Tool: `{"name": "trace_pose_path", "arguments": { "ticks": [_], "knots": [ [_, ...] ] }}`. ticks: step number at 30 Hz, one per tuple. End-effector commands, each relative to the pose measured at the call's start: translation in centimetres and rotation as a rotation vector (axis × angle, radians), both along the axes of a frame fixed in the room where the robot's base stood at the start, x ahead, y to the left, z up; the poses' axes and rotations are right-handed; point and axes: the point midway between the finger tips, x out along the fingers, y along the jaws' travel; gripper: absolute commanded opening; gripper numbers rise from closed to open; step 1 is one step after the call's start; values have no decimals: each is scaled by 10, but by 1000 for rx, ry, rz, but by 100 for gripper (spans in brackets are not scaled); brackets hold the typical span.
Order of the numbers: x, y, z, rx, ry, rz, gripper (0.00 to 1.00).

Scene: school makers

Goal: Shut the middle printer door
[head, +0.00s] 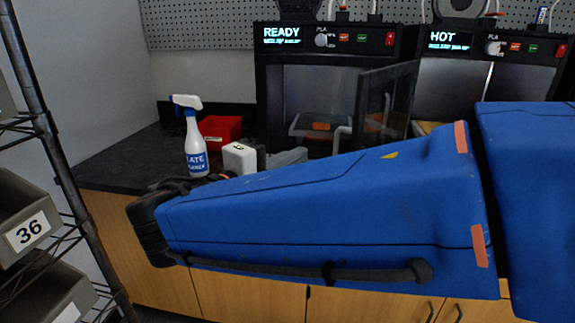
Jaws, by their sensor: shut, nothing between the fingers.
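Two black printers show side by side in the head view. The left printer (267,58) has a lit READY display and the right printer (409,45) a lit HOT display. A dark-framed glass door (388,98) stands swung out between them. It appears hinged at the HOT printer's left edge, with its free edge in front of the READY printer. The HOT printer's pale chamber (453,88) shows uncovered beside it. My blue arm crosses the foreground and hides the lower part of the HOT printer. My gripper cannot be made out.
A spray bottle (195,150), a red bin (221,130) and a small white box (240,158) stand on the dark counter (120,158) left of the printers. A wire rack with grey bins (28,215) stands at the far left. Wooden cabinets (250,298) lie below.

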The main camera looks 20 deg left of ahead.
Motion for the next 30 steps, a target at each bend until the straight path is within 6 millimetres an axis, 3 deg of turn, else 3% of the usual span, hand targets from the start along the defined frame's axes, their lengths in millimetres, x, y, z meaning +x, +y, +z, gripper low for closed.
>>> {"name": "trace_pose_path", "arguments": {
  "ticks": [2, 6, 12, 30],
  "knots": [
    [14, -5, 0, 0, -1, -3, 0],
    [9, -25, 0, 1, -1, 0, 0],
    [8, -40, 0, 1, 0, 0, 0],
    [7, -45, 0, 1, 0, 13, 0]
  ]
}}
